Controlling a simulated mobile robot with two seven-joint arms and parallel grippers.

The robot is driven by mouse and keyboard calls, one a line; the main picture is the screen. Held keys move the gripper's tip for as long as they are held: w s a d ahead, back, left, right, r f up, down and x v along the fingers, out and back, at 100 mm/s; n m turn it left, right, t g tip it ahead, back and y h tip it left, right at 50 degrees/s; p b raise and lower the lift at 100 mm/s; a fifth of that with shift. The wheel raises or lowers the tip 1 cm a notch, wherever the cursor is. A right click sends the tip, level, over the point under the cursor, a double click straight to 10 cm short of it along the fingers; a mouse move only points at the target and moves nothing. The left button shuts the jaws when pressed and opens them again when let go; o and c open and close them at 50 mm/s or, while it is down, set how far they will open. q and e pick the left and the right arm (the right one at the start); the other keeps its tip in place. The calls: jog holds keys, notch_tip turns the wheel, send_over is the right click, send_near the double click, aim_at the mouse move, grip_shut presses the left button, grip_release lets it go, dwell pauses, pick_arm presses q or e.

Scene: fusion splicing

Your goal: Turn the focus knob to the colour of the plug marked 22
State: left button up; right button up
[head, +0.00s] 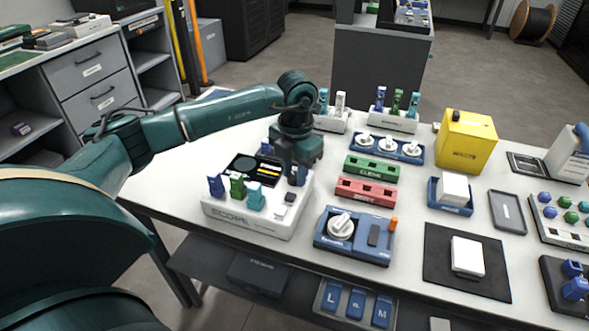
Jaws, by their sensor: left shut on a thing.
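The white scope box (245,224), lettered SCOPE, stands at the left of the table. A blue, a green (237,186) and a teal plug-like piece (255,196) stand along its top front. A dark screen with a yellow bar (268,170) is behind them. My left gripper (298,168) points down over the scope's right rear and is shut on a small dark-blue piece (297,177); the jaws hide most of it, so I cannot tell if it is the focus knob. Upright plugs (397,102) stand in white holders at the back; no number 22 is readable. My right gripper is out of view.
A green tray (371,168), a red tray (366,192) and a blue device with a white dial (341,226) lie right of the scope. A yellow box (466,142) and a black mat (442,262) are further right. Small bare table patches lie between.

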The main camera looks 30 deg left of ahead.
pick_arm(q)
jog(key=shift+r+n, duration=0.1)
jog(key=shift+n, duration=0.2)
jog(key=o, duration=1)
notch_tip(320, 180, up, 13)
jog(key=shift+d+r, duration=0.1)
jog(key=shift+d, duration=0.05)
dwell(0.6)
